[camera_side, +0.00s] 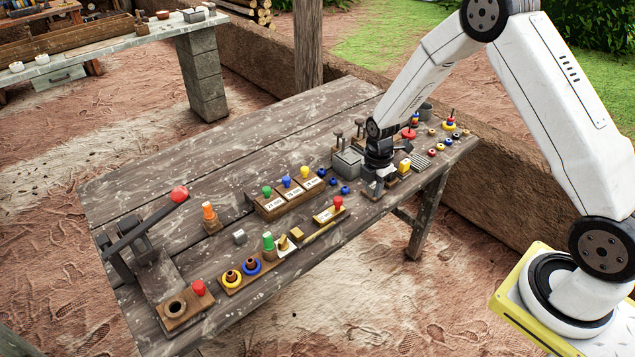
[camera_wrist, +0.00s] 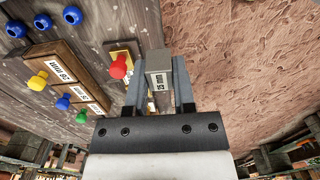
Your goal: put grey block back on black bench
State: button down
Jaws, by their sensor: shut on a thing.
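My gripper (camera_side: 373,187) is over the right part of the weathered dark wooden bench (camera_side: 135,190), close to its front edge. It points down. In the wrist view, my gripper (camera_wrist: 158,82) is shut on a grey block (camera_wrist: 159,62) with a white label reading 15 mm. The block sits upright between the two fingers, against the background of the bench edge and red ground. The side view mostly hides the block behind the fingers, and I cannot tell whether its underside touches the bench. A small grey cube (camera_side: 239,237) lies on the bench further left.
A wooden rack with green, blue and yellow knobs (camera_side: 288,193) and a red-knobbed holder (camera_side: 330,213) stand left of my gripper. A lever press (camera_side: 140,235) is far left. The left back of the bench is bare.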

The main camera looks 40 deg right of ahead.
send_over(355, 207)
jog(key=shift+s+f, duration=0.15)
jog(key=shift+f, duration=1.3)
jog(key=shift+s+f, duration=0.1)
jog(key=shift+f, duration=1.35)
jog(key=shift+f, duration=0.1)
jog(key=shift+w+d+f, duration=0.1)
jog(key=shift+w+f, duration=0.15)
jog(key=shift+f, duration=1.5)
jog(key=shift+f, duration=0.15)
jog(key=shift+c, duration=2.2)
grip_release()
